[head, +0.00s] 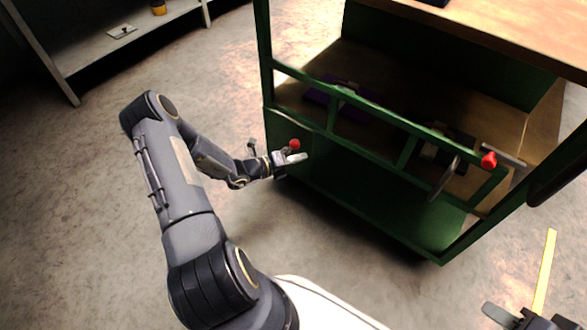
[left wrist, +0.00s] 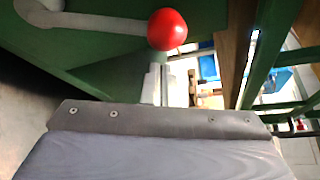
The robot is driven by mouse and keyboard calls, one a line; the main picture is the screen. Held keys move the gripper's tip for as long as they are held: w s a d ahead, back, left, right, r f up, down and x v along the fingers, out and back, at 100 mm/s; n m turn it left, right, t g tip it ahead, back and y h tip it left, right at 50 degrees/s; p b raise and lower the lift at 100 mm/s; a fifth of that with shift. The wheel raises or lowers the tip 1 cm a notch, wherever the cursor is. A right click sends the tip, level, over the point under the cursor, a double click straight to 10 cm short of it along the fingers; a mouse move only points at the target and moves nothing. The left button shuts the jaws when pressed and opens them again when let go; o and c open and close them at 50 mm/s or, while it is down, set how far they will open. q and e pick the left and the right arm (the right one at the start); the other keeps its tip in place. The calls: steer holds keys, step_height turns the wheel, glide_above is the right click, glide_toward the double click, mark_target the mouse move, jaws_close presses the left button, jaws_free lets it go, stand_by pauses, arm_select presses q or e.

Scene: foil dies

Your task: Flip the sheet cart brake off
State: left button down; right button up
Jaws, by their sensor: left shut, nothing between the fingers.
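The green sheet cart (head: 350,190) stands in the centre and right of the head view. A brake lever with a red knob (head: 294,144) is at its left corner. In the left wrist view the red knob (left wrist: 167,29) sits on a pale grey lever arm (left wrist: 90,20) against green metal. My left gripper (head: 298,158) is shut and empty, its fingertips just below the knob in the head view. Its pale fingers (left wrist: 155,85) show under the knob; I cannot tell whether they touch it. My right gripper (head: 535,318) is partly cut off at the bottom right.
A second red knob (head: 489,160) is on the cart's upper right rail. Dark items, one purple (head: 320,98), lie on the cart's shelf. A grey shelf (head: 100,45) stands back left.

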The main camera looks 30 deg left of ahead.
arm_select(q)
steer(key=shift+w+a+r, duration=0.2)
steer(key=shift+a+r, duration=0.25)
steer(key=shift+a, duration=0.3)
arm_select(e)
steer(key=shift+f, duration=0.3)
arm_select(q)
steer(key=shift+a+r, duration=0.1)
arm_select(e)
steer(key=shift+r, duration=0.1)
